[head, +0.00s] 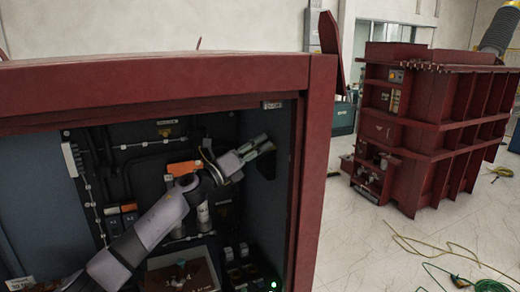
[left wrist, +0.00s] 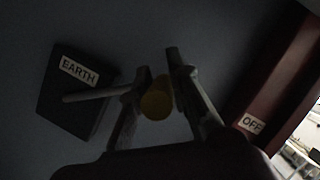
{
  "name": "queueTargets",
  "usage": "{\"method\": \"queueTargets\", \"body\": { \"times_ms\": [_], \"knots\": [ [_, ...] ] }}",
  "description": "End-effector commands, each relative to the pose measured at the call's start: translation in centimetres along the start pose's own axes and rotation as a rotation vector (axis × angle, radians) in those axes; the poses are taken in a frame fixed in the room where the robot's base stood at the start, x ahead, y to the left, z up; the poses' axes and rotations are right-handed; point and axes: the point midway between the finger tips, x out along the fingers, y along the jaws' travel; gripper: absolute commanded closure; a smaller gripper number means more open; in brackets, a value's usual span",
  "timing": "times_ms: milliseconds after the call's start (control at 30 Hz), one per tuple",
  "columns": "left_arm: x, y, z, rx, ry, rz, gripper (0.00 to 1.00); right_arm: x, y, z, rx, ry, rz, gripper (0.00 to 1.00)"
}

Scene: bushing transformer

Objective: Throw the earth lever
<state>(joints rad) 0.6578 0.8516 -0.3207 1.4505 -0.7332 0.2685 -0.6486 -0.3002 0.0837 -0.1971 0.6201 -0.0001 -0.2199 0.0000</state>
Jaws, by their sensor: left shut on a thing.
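The earth lever shows in the left wrist view as a pale rod with a round yellow knob (left wrist: 157,101). The rod comes out of a dark box (left wrist: 72,112) with an EARTH label (left wrist: 80,70) on the cabinet's inner side wall. My left gripper (left wrist: 160,76) is shut on the lever at its knob end, with one finger on each side. In the head view my left gripper (head: 262,146) is inside the open cabinet by its right wall, and it largely hides the lever. My right gripper is in neither view.
The red cabinet frame (head: 318,165) borders the opening close to the right of my gripper. An OFF label (left wrist: 251,123) is on the red edge. Inside are orange parts (head: 184,168) and cables. A red transformer tank (head: 430,125) stands at the right, with loose cables on the floor.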

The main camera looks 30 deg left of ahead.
Motion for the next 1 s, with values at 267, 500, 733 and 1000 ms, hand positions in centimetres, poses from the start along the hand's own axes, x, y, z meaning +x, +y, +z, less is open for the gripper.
{"method": "queueTargets", "body": {
  "times_ms": [267,500,733,1000],
  "knots": [
    [0.0,0.0,0.39,0.006,-0.007,0.002,1.0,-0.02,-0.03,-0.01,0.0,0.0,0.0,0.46],
    [-0.01,0.03,0.28,0.005,-0.005,0.002,0.72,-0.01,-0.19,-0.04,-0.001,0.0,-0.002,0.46],
    [-0.01,0.04,0.13,0.002,-0.002,0.002,0.62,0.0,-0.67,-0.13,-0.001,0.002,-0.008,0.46],
    [-0.22,0.1,0.03,0.001,-0.001,0.002,0.62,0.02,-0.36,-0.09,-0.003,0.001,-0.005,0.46]
  ]
}}
